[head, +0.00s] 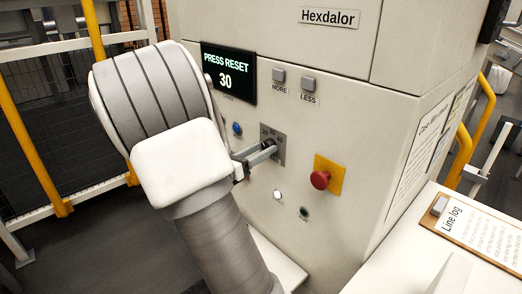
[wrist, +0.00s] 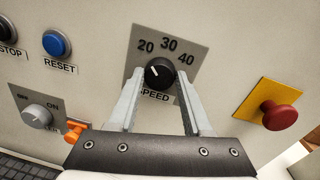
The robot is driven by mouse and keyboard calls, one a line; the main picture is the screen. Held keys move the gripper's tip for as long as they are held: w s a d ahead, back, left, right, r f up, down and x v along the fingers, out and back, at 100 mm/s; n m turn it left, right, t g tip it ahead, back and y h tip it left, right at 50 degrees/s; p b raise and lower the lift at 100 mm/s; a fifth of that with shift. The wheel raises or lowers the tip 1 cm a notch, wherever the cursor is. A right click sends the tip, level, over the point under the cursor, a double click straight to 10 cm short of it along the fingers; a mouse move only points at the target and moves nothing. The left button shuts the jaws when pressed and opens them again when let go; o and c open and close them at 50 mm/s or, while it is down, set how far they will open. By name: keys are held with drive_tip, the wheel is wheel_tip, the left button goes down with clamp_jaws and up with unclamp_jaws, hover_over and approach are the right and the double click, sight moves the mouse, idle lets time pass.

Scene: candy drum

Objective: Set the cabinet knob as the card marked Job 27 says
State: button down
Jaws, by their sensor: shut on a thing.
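The black SPEED knob (wrist: 159,73) sits on a grey plate (wrist: 190,38) marked 20, 30 and 40 on the cabinet front. Its short white mark points up and left, toward the 20 side. My gripper (wrist: 160,88) is shut on the knob, one finger on each side. In the head view my gripper (head: 268,152) reaches the same plate and hides most of the knob. The cabinet's display (head: 228,74) reads PRESS RESET and 30. I see no card on which Job 27 can be read.
A blue RESET button (wrist: 57,43) is left of the knob, above a grey ON switch (wrist: 38,117). A red button (wrist: 278,116) on yellow is to the right. MORE (head: 279,75) and LESS (head: 308,83) buttons are above. A Line log clipboard (head: 440,206) lies at right.

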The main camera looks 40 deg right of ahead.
drive_tip(key=shift+f+m+b, duration=0.15)
drive_tip(key=shift+m+b, duration=0.15)
drive_tip(key=shift+b, duration=0.15)
drive_tip(key=m+b, duration=0.9)
drive_tip(key=b, duration=0.3)
drive_tip(key=m+g+h+b, duration=0.1)
drive_tip(key=m+b, duration=0.8)
drive_tip(key=b, duration=0.3)
drive_tip(key=shift+f, duration=0.15)
drive_tip(key=shift+c, duration=1.7)
unclamp_jaws()
drive_tip(key=shift+a, duration=0.15)
